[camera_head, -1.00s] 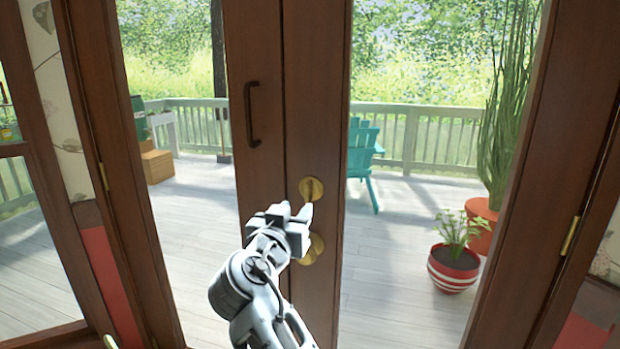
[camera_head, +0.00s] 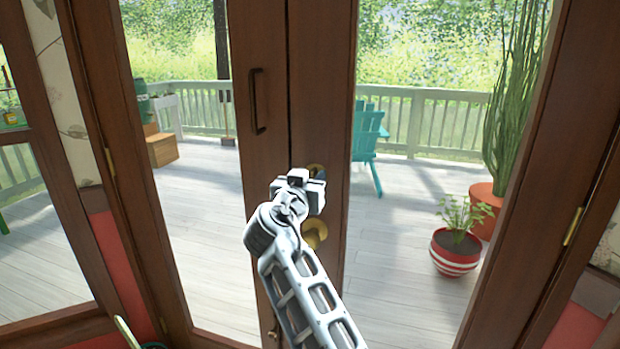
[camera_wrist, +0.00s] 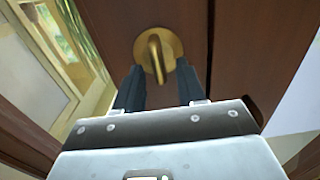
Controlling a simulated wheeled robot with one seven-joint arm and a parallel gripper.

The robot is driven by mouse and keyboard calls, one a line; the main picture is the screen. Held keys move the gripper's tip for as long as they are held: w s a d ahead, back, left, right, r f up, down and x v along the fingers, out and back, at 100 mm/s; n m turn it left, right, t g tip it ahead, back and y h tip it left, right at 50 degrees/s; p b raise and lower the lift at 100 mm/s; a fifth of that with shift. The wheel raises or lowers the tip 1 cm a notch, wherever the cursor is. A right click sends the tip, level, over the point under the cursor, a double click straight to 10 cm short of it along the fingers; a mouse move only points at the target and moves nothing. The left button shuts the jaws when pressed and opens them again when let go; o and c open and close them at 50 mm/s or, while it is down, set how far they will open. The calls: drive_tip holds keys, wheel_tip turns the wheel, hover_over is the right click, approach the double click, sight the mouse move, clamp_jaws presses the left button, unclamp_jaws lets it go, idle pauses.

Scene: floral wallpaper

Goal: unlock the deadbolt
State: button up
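The brass deadbolt (camera_wrist: 157,50) is a round plate with a raised thumb-turn on the brown wooden door (camera_head: 318,80). In the wrist view the thumb-turn lies between the tips of my two dark fingers, with gaps at the sides. My gripper (camera_wrist: 156,80) is open around it; I cannot tell whether either finger touches it. In the head view my gripper (camera_head: 317,178) covers most of the deadbolt, and only its upper edge (camera_head: 316,167) shows. A brass knob (camera_head: 314,232) sits below it, partly behind my arm.
A dark pull handle (camera_head: 258,101) is on the left door panel. Brass hinges (camera_head: 573,226) mark the right frame. Beyond the glass are a deck, a teal chair (camera_head: 368,135) and a red-and-white pot (camera_head: 455,256). Free room beside my arm is limited by the door surface.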

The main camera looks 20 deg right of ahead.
drive_tip(key=shift+c, duration=0.4)
clamp_jaws()
drive_tip(key=shift+w+a+f+n+p, duration=0.15)
drive_tip(key=shift+n+p, duration=0.4)
drive_tip(key=shift+n, duration=2.55)
drive_tip(key=shift+w+a+f+n+p, duration=0.1)
drive_tip(key=shift+a+f+n+p, duration=0.35)
drive_tip(key=shift+n, duration=2.65)
drive_tip(key=shift+w+f+n+p, duration=0.1)
drive_tip(key=shift+n+p, duration=0.55)
drive_tip(key=shift+n, duration=2.45)
drive_tip(key=shift+f, duration=0.1)
